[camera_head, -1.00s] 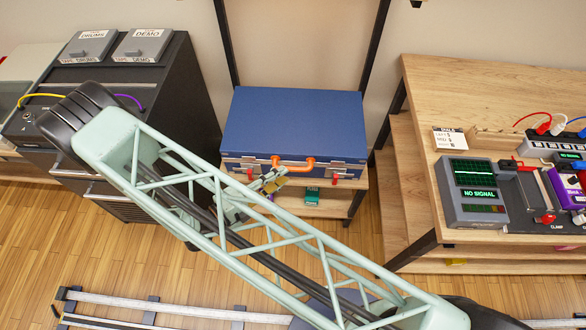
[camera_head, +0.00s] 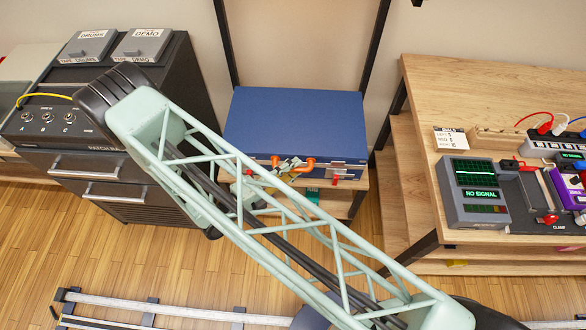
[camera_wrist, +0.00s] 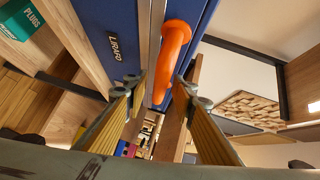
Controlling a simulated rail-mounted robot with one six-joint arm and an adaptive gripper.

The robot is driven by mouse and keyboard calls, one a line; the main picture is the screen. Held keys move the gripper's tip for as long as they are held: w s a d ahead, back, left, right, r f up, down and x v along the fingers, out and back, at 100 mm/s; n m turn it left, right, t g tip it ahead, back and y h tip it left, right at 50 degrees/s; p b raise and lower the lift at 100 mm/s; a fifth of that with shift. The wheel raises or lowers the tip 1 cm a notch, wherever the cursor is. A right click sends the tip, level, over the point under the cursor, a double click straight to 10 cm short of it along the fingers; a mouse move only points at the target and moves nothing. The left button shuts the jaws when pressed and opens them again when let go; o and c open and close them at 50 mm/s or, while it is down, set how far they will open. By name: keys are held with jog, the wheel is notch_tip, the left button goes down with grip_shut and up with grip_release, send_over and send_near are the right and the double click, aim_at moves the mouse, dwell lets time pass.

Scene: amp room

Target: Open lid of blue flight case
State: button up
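The blue flight case (camera_head: 293,118) sits on a wooden shelf with its lid down. Its orange handle (camera_head: 308,163) is on the front face, and it shows large in the wrist view (camera_wrist: 172,50). Small red parts sit near the front latches (camera_head: 335,179). My gripper (camera_head: 287,168) is right at the handle, partly hidden by my arm. In the wrist view my gripper (camera_wrist: 155,92) is open, with one finger on each side of the lower handle. I cannot tell whether a finger touches it.
A black patch bay cabinet (camera_head: 110,160) stands left. A wooden bench (camera_head: 425,100) with a grey meter (camera_head: 470,190) and cables stands right. Dark uprights (camera_head: 375,50) flank the case. A teal box (camera_wrist: 28,20) lies on the shelf below.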

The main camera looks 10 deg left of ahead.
jog(key=shift+c, duration=0.5)
grip_shut()
jog(key=shift+r, duration=0.2)
